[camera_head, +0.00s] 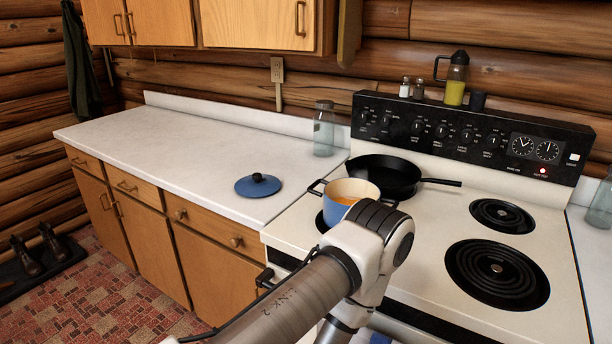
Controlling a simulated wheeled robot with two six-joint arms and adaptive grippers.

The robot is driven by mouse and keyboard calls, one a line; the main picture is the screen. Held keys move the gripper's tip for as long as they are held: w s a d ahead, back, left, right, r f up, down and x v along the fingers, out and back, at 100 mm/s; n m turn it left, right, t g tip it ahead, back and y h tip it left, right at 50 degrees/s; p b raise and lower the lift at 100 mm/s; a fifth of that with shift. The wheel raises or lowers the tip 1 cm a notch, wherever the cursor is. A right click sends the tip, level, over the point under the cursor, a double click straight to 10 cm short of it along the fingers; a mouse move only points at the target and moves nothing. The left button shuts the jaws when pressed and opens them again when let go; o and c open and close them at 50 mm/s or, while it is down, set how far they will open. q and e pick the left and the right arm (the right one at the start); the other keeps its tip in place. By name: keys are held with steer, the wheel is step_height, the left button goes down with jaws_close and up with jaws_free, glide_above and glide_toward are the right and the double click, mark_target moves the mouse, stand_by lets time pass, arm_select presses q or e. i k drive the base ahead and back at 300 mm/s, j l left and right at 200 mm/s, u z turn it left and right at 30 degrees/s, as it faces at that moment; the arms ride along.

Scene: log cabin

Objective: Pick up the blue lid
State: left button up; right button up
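The blue lid (257,185) lies flat on the white countertop, near its front right edge beside the stove. It is a round disc with a dark knob on top, fully visible, and nothing touches it. A blue pot (350,190) with a cream inside and dark handles stands uncovered on the stove's front left burner, with something orange in it. My arm comes in from the lower left and bends in front of the pot, partly hiding it. Neither of my grippers shows in the head view.
A black frying pan (384,175) sits behind the pot, its handle pointing right. The stove (440,215) has two bare burners on the right. A glass jar (324,128) stands at the counter's back right. The countertop (160,140) left of the lid is clear.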

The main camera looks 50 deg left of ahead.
mark_target(258, 185)
steer(key=u, duration=1.8)
